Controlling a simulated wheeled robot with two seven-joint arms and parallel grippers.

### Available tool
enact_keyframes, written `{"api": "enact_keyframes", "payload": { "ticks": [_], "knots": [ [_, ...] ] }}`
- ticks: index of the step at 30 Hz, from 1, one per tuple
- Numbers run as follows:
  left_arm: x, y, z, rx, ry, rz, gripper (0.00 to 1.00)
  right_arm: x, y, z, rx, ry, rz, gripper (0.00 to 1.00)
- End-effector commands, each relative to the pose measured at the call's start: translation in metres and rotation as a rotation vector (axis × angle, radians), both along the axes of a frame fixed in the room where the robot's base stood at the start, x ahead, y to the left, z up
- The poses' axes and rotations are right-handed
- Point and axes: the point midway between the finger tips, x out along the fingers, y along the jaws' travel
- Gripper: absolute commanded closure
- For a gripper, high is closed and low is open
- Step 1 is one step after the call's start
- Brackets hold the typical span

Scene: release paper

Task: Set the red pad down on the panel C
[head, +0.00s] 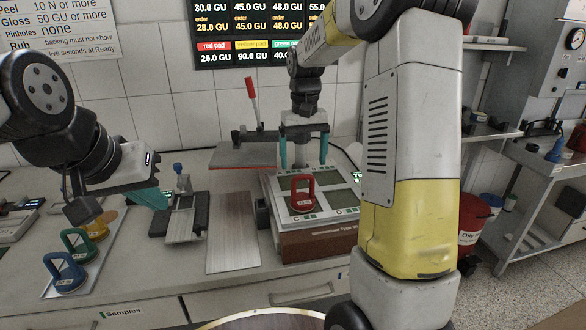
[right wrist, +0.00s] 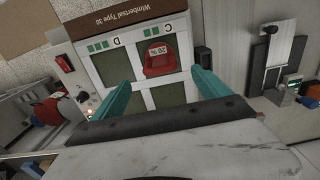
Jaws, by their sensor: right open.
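The red pad (head: 303,193), with its loop handle up, rests on the front-left panel C (head: 283,205) of the boxy instrument. In the right wrist view the red pad (right wrist: 160,60) lies within the cell beside the letter C. My right gripper (head: 303,164) is open and empty above and behind the pad, its teal fingers spread apart and clear of the handle. My left gripper (head: 150,197) hangs over the left of the bench; one teal finger shows and its opening is not clear.
Green (head: 78,243), blue (head: 67,273) and yellow pads stand on a tray at the left. A metal plate (head: 231,232) and a small clamp device (head: 180,210) lie left of the instrument. A lever press (head: 243,154) stands behind. Panel D, right of C, is bare.

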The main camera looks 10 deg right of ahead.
Motion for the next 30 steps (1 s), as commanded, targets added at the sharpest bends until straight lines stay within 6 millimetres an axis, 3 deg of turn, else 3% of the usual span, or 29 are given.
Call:
{"api": "enact_keyframes", "payload": {
  "ticks": [5,8,12,16,21,24,30],
  "knots": [
    [0.000,0.000,0.000,0.000,0.000,0.000,1.00,-0.006,0.000,0.017,0.005,-0.014,0.001,0.13],
    [0.000,0.000,0.000,0.000,0.000,0.000,1.00,-0.024,0.001,0.034,0.025,-0.055,0.002,0.13],
    [0.000,0.000,0.000,0.000,0.000,0.000,1.00,-0.072,0.003,0.066,0.067,-0.160,0.006,0.13],
    [0.000,0.000,0.000,0.000,0.000,0.000,1.00,-0.123,0.007,0.085,0.109,-0.268,0.012,0.13],
    [0.000,0.000,0.000,0.000,0.000,0.000,1.00,-0.186,0.014,0.091,0.154,-0.405,0.018,0.13],
    [0.000,0.000,0.000,0.000,0.000,0.000,1.00,-0.214,0.017,0.087,0.172,-0.468,0.020,0.13],
    [0.000,0.000,0.000,0.000,0.000,0.000,1.00,-0.240,0.021,0.078,0.190,-0.538,0.021,0.13]
  ]
}}
